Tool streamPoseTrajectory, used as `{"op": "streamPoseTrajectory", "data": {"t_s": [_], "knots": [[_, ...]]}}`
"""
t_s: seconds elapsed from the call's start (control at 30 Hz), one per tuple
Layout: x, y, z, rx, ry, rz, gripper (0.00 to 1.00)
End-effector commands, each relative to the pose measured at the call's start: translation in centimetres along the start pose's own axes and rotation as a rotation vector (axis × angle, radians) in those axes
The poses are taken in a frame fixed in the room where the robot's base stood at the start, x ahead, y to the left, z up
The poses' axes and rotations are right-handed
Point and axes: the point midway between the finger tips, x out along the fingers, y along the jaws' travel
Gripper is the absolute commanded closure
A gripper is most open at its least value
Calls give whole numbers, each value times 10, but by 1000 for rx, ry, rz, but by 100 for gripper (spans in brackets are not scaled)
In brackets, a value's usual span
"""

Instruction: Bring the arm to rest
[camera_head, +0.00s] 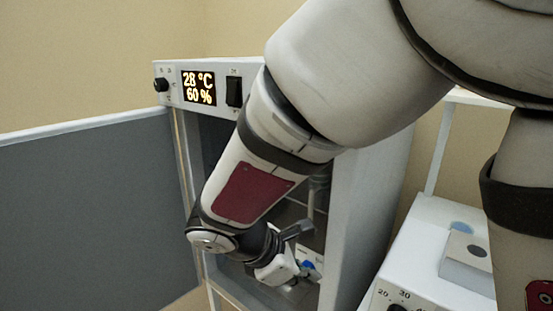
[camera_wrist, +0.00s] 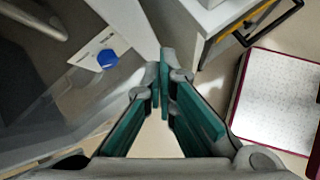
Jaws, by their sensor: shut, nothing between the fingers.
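My arm reaches down across the head view, in front of a white cabinet (camera_head: 375,200) with a lit display (camera_head: 199,88) reading 28 °C and 60 %. My gripper (camera_wrist: 161,82) is shut and empty, its green-padded fingers meeting at the tips in the wrist view. In the head view the gripper is small and partly hidden behind my wrist, low before the cabinet's front. A blue knob-like part (camera_wrist: 107,58) on a white plate lies left of the fingertips in the wrist view, apart from them. It also shows beside the gripper in the head view (camera_head: 308,265).
A white device (camera_head: 425,240) with a numbered dial stands at the right. In the wrist view, a white panel with a dark red border (camera_wrist: 280,100) lies right, below a unit with a black handle (camera_wrist: 270,22).

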Motion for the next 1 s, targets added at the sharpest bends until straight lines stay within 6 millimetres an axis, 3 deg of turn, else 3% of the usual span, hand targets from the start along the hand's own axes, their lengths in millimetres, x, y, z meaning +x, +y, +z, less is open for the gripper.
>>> {"op": "streamPoseTrajectory", "data": {"t_s": [0.03, 0.1, 0.4, 0.7, 1.0], "knots": [[-9, -10, 27, 111, 29, -28, 100], [-16, -25, 55, 257, 68, -70, 100], [-53, -100, 143, 882, 230, -231, 100], [-97, -170, 186, 1481, 406, -347, 100], [-122, -202, 195, 1816, 527, -399, 100]]}}
